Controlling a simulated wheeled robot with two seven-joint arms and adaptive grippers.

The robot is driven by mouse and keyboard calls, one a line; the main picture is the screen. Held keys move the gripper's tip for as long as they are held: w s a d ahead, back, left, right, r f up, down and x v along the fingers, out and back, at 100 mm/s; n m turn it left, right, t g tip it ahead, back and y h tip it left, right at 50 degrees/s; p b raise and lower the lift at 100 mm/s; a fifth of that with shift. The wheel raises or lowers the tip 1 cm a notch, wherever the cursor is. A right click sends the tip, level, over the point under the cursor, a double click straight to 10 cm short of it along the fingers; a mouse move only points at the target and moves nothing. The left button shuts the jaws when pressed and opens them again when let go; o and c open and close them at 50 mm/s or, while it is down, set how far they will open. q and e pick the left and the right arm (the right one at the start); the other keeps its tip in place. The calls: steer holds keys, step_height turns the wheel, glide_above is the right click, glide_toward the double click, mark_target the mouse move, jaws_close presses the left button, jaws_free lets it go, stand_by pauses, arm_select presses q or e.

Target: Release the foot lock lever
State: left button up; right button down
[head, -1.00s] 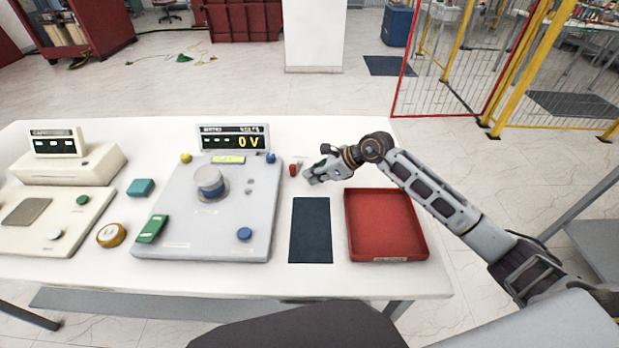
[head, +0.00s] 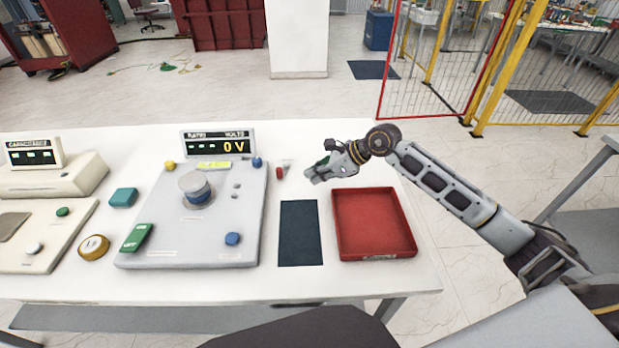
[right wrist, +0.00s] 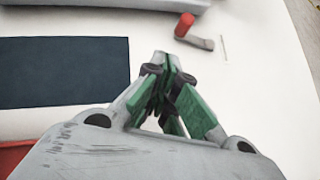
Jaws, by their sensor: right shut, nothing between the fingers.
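A small lever with a red grip (head: 279,173) and a short grey arm lies on the white table, right of the grey test unit. It also shows in the right wrist view (right wrist: 186,26), at the top, beyond the fingertips. I cannot tell for certain that it is the foot lock lever. My right gripper (head: 309,176) is just right of the red lever and apart from it. Its green-padded fingers (right wrist: 168,66) are shut with nothing between them. My left gripper is not in view.
The grey test unit (head: 160,232) reads 0 V. A dark mat (head: 300,235) and a red tray (head: 375,252) lie nearer than the lever. A beige unit (head: 70,235) is at the left. Bare table surrounds the lever's far side.

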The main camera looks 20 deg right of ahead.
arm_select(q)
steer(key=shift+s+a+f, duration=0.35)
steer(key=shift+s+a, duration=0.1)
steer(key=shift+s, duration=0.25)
arm_select(e)
steer(key=v, duration=0.5)
steer(key=shift+s+a, duration=0.2)
steer(key=shift+s, duration=0.1)
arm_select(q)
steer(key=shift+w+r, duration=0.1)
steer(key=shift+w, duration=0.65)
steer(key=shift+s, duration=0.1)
